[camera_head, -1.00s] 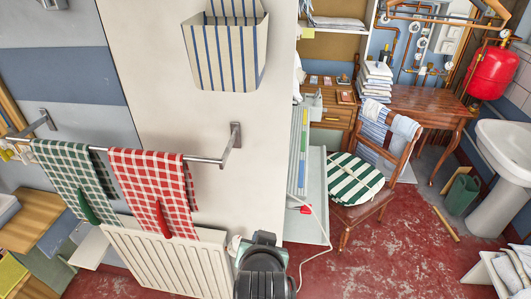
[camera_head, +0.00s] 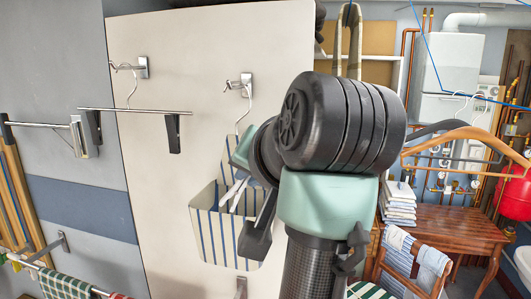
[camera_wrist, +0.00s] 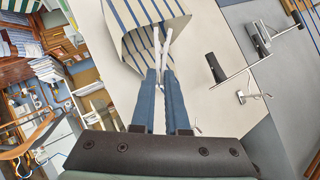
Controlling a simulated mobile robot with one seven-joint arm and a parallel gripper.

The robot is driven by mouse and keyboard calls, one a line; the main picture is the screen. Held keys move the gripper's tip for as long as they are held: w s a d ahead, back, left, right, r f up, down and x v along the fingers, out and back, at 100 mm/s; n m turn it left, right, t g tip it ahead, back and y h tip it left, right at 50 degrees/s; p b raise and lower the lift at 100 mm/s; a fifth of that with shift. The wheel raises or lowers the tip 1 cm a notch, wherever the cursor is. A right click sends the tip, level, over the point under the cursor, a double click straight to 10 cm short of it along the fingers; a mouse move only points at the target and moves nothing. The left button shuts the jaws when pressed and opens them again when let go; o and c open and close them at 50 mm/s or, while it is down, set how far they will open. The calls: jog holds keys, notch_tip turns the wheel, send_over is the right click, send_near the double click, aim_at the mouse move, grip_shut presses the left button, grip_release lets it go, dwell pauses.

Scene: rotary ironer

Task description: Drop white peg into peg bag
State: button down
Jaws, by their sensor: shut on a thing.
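The peg bag (camera_head: 224,235), white with blue stripes, hangs by a wire hanger from a wall hook in the head view. It also shows at the top of the wrist view (camera_wrist: 133,42). My gripper (camera_wrist: 160,70) is shut on the white peg (camera_wrist: 161,44), whose two prongs point away from the fingers toward the bag. In the head view, the white peg (camera_head: 233,190) shows at the bag's open mouth, in front of the back panel. My arm covers the bag's right side. I cannot tell how deep the peg's tips reach.
A clip hanger (camera_head: 135,110) with black clips hangs from a hook left of the bag. A rail (camera_head: 82,288) with checked towels is at lower left. Wooden hangers (camera_head: 465,138), a desk (camera_head: 440,225) and a chair stand to the right.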

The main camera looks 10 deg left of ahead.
jog(key=w, duration=0.3)
jog(key=shift+a+r+p, duration=0.2)
jog(key=shift+p, duration=0.2)
jog(key=shift+w+a+f, duration=0.15)
jog(key=shift+w+a, duration=0.7)
jog(key=x, duration=0.3)
jog(key=shift+w+a, duration=0.1)
jog(key=shift+w, duration=0.2)
